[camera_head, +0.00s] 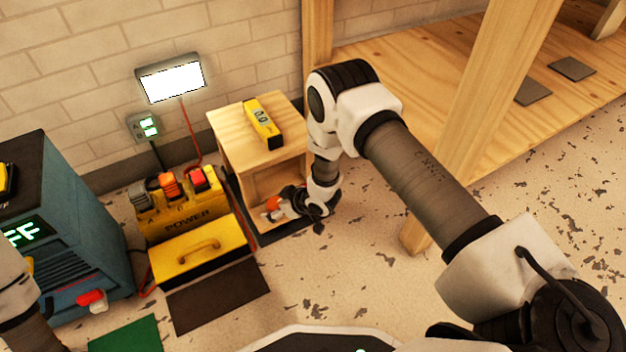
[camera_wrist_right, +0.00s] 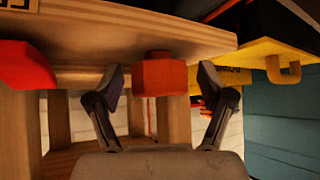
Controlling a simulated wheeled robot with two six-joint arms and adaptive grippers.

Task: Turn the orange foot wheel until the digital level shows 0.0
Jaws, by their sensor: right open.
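The yellow digital level (camera_head: 262,124) lies on top of the small wooden stand (camera_head: 232,142). Its display seems to read 0.0, but the digits are small. The orange foot wheel (camera_head: 272,203) shows low at the stand, beside my right gripper (camera_head: 286,206). In the right wrist view, the orange wheel (camera_wrist_right: 160,75) sits under the wooden board, between the two spread fingers of my right gripper (camera_wrist_right: 161,78). Gaps show on both sides of the wheel. My left gripper is out of the head view; only part of that arm shows at the lower left.
A yellow power box (camera_head: 190,222) with switches stands left of the stand. A blue cabinet (camera_head: 70,225) is further left. A wooden bench post (camera_head: 480,110) rises at the right. A red part (camera_wrist_right: 25,66) shows left of the wheel in the wrist view. Open floor lies in front.

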